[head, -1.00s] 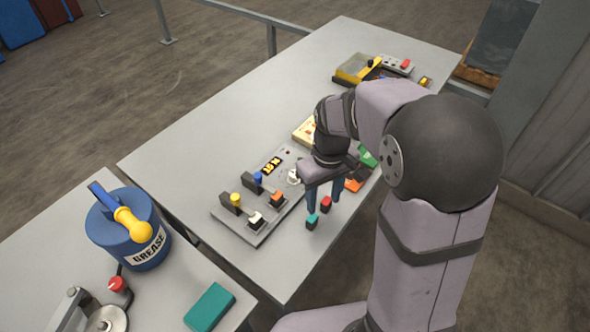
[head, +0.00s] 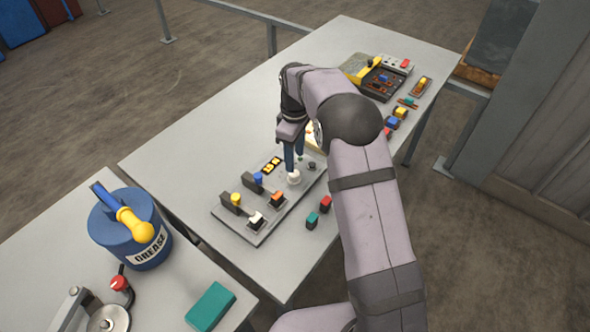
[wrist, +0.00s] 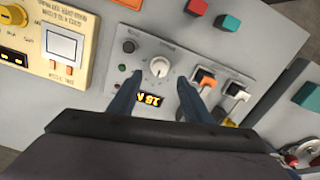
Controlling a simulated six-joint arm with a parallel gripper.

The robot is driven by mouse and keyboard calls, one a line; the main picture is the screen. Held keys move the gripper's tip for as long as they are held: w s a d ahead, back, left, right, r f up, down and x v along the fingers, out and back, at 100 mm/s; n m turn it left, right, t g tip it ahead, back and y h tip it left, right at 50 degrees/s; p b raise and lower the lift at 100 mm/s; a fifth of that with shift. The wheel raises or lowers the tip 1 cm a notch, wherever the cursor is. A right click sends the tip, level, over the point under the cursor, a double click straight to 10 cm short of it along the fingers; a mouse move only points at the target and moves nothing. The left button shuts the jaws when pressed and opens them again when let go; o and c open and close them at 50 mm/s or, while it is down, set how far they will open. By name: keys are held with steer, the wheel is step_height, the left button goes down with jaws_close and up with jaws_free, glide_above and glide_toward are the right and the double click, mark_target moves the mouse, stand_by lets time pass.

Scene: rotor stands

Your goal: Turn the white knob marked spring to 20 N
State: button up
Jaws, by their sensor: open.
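The white knob (head: 294,179) sits on a grey panel (head: 262,236) on the table. In the wrist view the knob (wrist: 158,67) lies just beyond and between my two blue fingertips. My gripper (head: 295,164) is open and points down, close above the knob; the wrist view shows its fingers (wrist: 159,82) apart, one on each side. I cannot tell whether either finger touches the knob. A small display with yellow characters (wrist: 150,99) lies beside the knob and seems to read 15, with an unclear letter. The panel's printed labels are too small to read.
Two levers, one yellow-tipped (head: 236,199) and one blue-tipped (head: 257,179), stand up on the panel near orange and white switches. A cream panel (wrist: 66,45) adjoins. Red (head: 325,204) and teal (head: 312,220) blocks lie beside the panel. The table's far left is clear.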

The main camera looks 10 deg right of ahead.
mark_target(295, 173)
steer(key=shift+f+p, duration=1.3)
steer(key=shift+f, duration=2.15)
steer(key=c, duration=1.1)
